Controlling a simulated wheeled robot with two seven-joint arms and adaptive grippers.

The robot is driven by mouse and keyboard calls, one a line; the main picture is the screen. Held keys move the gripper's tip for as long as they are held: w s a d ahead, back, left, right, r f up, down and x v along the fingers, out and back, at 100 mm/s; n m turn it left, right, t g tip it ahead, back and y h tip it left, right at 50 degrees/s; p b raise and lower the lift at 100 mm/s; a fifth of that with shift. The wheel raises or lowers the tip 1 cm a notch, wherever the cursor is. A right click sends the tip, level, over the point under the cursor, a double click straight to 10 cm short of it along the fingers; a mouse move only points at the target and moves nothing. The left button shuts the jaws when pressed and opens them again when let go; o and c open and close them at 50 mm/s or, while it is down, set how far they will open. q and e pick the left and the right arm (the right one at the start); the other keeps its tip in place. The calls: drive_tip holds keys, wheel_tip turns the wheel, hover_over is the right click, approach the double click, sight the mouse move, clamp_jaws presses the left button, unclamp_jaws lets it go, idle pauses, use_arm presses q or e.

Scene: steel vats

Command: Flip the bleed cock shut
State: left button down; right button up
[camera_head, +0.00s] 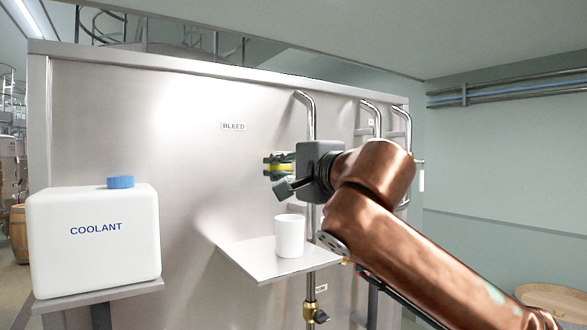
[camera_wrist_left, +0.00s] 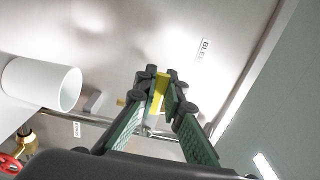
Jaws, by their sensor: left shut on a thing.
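The bleed cock's yellow lever (camera_head: 279,168) shows between my left gripper's fingers, in front of the steel panel (camera_head: 190,170) and below and right of the BLEED label (camera_head: 233,126). In the head view the lever looks roughly level. My left gripper (camera_head: 276,167) is shut on it. In the left wrist view the lever (camera_wrist_left: 158,92) is a narrow yellow strip between the fingertips of the gripper (camera_wrist_left: 160,88). The cock's body is mostly hidden by the gripper. My right gripper is in neither view.
A white cup (camera_head: 290,236) stands on a small steel shelf (camera_head: 258,266) just below the gripper. A COOLANT jug (camera_head: 95,240) with a blue cap stands at the left. A vertical pipe (camera_head: 311,118) runs close behind the gripper, with a brass valve (camera_head: 310,309) low on it.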

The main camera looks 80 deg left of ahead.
use_arm(q)
drive_tip(key=shift+s+f, duration=0.1)
drive_tip(key=shift+f, duration=0.05)
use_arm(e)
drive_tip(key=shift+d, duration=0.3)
use_arm(q)
drive_tip(key=c, duration=2)
unclamp_jaws()
drive_tip(key=shift+d, duration=0.15)
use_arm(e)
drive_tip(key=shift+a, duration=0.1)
use_arm(q)
drive_tip(key=v, duration=1.2)
